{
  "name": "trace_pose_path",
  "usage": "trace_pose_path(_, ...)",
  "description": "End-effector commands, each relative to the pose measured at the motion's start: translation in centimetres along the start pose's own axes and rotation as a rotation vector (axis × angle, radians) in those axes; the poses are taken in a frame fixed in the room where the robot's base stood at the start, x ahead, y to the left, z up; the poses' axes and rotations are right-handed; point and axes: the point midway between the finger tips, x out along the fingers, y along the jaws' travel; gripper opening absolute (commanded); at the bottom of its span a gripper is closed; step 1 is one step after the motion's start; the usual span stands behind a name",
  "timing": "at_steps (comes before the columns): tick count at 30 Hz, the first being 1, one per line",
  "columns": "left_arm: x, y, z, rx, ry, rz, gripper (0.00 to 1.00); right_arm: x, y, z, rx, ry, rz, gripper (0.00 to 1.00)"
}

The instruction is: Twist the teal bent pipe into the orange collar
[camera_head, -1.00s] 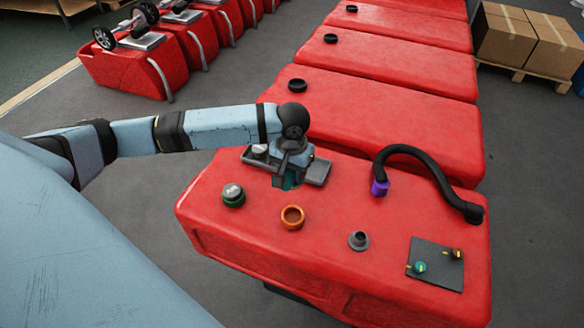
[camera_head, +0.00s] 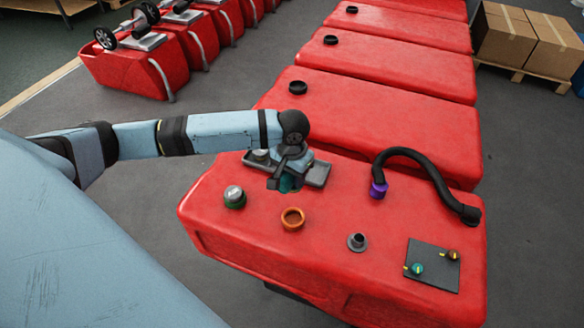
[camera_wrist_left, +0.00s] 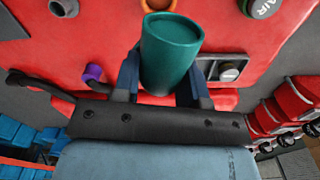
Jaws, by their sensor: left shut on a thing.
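My left gripper (camera_head: 283,182) is shut on the teal bent pipe (camera_head: 291,184), over the front edge of the grey tray on the near red tank. In the head view the gripper hides much of the pipe. In the left wrist view the teal pipe (camera_wrist_left: 171,52) stands between the two fingers (camera_wrist_left: 163,82), its round end towards the camera; its bend cannot be made out. The orange collar (camera_head: 292,218) is an open ring on the tank top, in front of the gripper and apart from the pipe. It also shows at the top of the wrist view (camera_wrist_left: 158,5). My right gripper is not in view.
The grey tray (camera_head: 318,174) also holds a silver-topped cap (camera_head: 260,155). A green-ringed cap (camera_head: 234,198) is left of the collar, a grey fitting (camera_head: 357,242) right. A black hose (camera_head: 418,160) arches from a purple collar (camera_head: 378,190). A dark knob panel (camera_head: 433,266) lies front right.

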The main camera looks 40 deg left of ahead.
Motion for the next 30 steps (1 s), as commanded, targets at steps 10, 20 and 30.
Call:
trace_pose_path(10,0.0,0.0,0.0,0.009,0.000,0.001,0.10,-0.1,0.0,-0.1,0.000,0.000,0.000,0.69)
trace_pose_path(20,-0.2,0.0,0.0,0.058,-0.001,0.002,0.10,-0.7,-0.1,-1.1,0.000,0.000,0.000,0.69)
trace_pose_path(30,-0.1,0.0,0.0,0.131,-0.001,0.001,0.10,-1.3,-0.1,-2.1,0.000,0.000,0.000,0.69)
